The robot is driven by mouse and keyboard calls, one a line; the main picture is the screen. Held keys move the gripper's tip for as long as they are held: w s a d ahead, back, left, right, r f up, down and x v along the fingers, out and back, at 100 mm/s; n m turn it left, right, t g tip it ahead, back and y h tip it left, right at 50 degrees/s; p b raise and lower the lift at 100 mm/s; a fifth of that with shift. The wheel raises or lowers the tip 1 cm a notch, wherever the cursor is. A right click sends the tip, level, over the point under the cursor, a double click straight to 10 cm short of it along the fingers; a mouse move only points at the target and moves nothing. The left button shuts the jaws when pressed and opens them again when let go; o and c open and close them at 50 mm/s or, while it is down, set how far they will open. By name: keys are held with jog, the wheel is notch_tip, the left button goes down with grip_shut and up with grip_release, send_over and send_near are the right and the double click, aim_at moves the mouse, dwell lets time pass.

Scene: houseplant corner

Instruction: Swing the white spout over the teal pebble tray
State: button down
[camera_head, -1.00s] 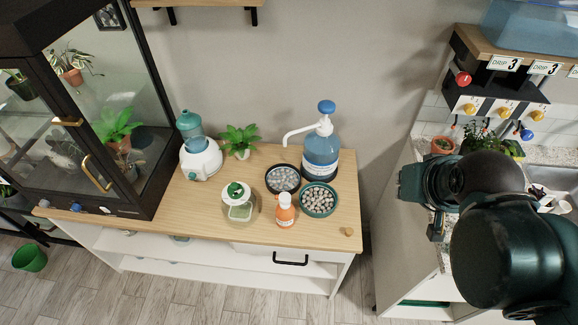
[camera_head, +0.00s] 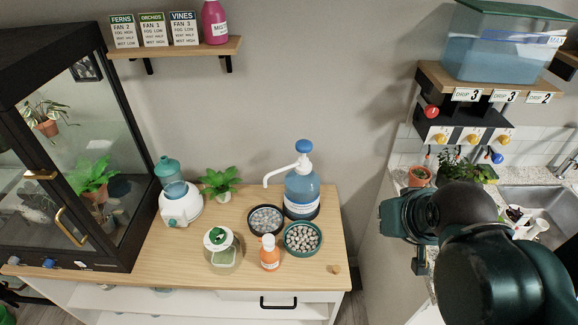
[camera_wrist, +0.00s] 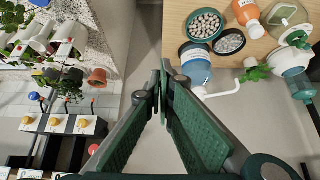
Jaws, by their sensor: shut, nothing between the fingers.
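The white spout (camera_head: 283,173) sticks out leftward from the blue-capped pump bottle (camera_head: 302,190) on the wooden bench. Its tip hangs at the left, roughly above the dark-rimmed pebble tray's back side, not over the teal tray. The teal pebble tray (camera_head: 286,248) stands in front of the bottle, right of the dark-rimmed tray (camera_head: 251,227). In the wrist view, the spout (camera_wrist: 222,93), bottle (camera_wrist: 196,68) and teal tray (camera_wrist: 188,34) lie right of and beyond my gripper (camera_wrist: 163,82). My gripper is shut, empty and apart from them.
An orange bottle (camera_head: 269,256) stands close left of the teal tray. A green-lidded jar (camera_head: 222,252), a humidifier (camera_head: 181,207) and a plant (camera_head: 220,182) stand further left. A small wooden knob (camera_head: 336,269) is near the front right edge. A counter with a sink (camera_head: 535,201) lies right.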

dwell(0.3)
jog(key=c, duration=2.7)
grip_release()
jog(key=shift+o, duration=0.9)
jog(key=shift+w+a+r, duration=0.15)
jog(key=shift+w+r, duration=0.1)
jog(key=shift+w, duration=0.05)
jog(key=w+a+r+m+g+y+p, duration=0.1)
jog(key=w+a+r+m+p, duration=0.15)
jog(key=w+a, duration=0.4)
jog(key=w+a+r+m+g+p, duration=0.2)
jog(key=w+a+m+p, duration=0.15)
jog(key=w, duration=0.55)
jog(key=w+a+f+m+g+p, duration=0.1)
jog(key=w+a+f+m+p, duration=0.1)
jog(key=w+a, duration=0.4)
jog(key=w+a+f+m+g+p, duration=0.1)
jog(key=w+a+f+m, duration=0.3)
jog(key=w+a+f, duration=0.2)
jog(key=shift+w+a+f+p, duration=0.35)
jog(key=shift+w+a, duration=0.45)
jog(key=shift+a, duration=0.35)
jog(key=shift+f, duration=0.15)
